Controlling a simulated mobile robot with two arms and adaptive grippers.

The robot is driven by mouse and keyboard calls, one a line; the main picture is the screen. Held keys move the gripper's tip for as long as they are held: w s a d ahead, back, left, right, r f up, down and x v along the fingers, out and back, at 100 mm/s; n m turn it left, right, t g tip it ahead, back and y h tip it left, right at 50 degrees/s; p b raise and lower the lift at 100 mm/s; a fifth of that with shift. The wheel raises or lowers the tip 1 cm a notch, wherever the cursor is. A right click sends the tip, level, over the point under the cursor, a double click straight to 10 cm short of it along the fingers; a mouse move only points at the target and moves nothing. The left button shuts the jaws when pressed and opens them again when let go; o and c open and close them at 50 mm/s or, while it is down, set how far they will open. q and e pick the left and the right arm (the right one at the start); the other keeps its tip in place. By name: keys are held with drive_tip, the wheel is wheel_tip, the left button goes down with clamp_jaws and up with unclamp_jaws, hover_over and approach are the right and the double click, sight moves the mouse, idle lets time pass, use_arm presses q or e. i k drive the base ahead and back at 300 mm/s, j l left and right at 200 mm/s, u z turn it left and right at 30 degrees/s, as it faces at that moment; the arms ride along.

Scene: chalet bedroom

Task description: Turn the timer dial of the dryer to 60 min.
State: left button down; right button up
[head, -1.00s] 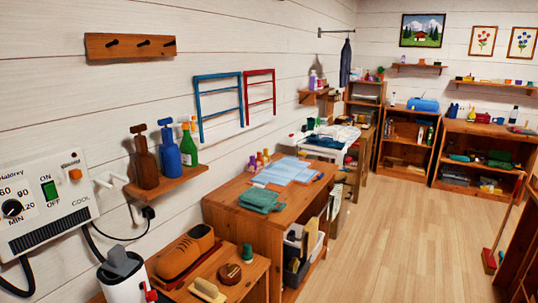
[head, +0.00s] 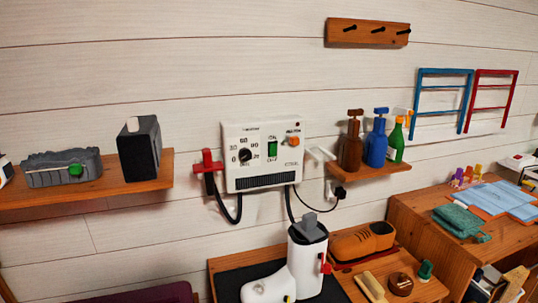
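The dryer (head: 262,156) is a white box on the plank wall, near the middle of the head view. Its timer dial (head: 245,155) is a small black knob on the left of the front, with numbers around it including 0, 30 and 60. The pointer is too small to read surely. A green switch (head: 272,149) and an orange button (head: 293,140) sit right of the dial. Neither of my grippers is in view.
A red holder (head: 207,165) is left of the dryer, with black hoses hanging below. A white boot (head: 302,262) stands on the bench underneath. A shelf with bottles (head: 376,150) is close on the right; another shelf (head: 85,193) is at the left.

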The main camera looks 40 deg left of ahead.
sight(244, 153)
drive_tip(key=u, duration=1.15)
